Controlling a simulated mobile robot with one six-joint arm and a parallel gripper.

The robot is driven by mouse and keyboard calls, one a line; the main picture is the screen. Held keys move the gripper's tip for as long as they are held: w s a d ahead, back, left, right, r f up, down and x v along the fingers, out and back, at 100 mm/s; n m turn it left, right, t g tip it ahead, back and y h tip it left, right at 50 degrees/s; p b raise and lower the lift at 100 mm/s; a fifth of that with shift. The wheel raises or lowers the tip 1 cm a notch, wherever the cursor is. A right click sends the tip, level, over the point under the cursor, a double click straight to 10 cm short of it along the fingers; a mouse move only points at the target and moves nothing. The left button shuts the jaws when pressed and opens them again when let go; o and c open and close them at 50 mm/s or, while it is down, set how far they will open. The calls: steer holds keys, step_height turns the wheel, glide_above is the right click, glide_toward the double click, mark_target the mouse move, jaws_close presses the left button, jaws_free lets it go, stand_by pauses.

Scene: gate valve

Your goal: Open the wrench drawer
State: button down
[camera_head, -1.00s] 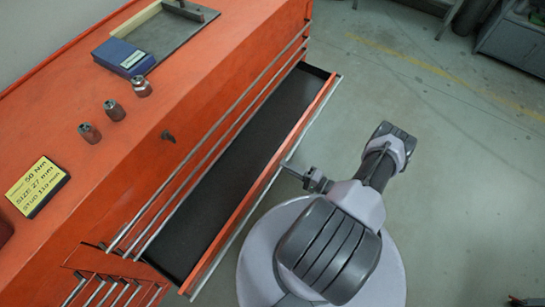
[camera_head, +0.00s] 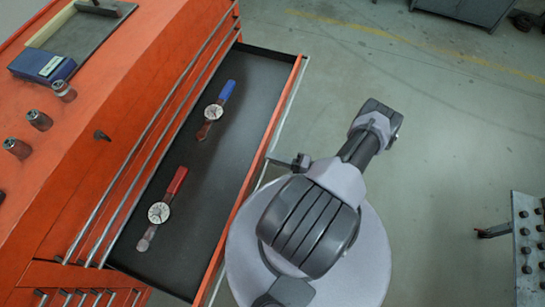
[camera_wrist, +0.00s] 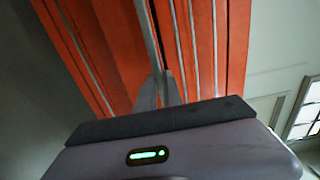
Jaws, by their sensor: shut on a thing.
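The wrench drawer (camera_head: 262,73) stands pulled out from the orange cabinet (camera_head: 105,95). Its dark inside holds two dial wrenches, one with a blue handle (camera_head: 227,92) and one with a red handle (camera_head: 177,181). A silver bar handle (camera_head: 284,114) runs along the drawer's front. My gripper (camera_head: 277,160) is shut on this handle near its middle. In the wrist view, my gripper's fingers (camera_wrist: 158,88) meet the orange front at a vertical silver bar. The exact contact is small and partly hidden.
A blue box (camera_head: 43,65) and several sockets (camera_head: 39,121) sit on the cabinet top. More bar handles (camera_head: 165,110) line the cabinet front. A metal plate with studs (camera_head: 524,245) stands at the right. The floor (camera_head: 445,130) between is clear.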

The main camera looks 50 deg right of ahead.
steer(key=c, duration=1.5)
jaws_free()
steer(key=v, duration=1.7)
steer(key=shift+s+p, duration=0.2)
steer(key=shift+p, duration=0.15)
steer(key=shift+d+r, duration=0.1)
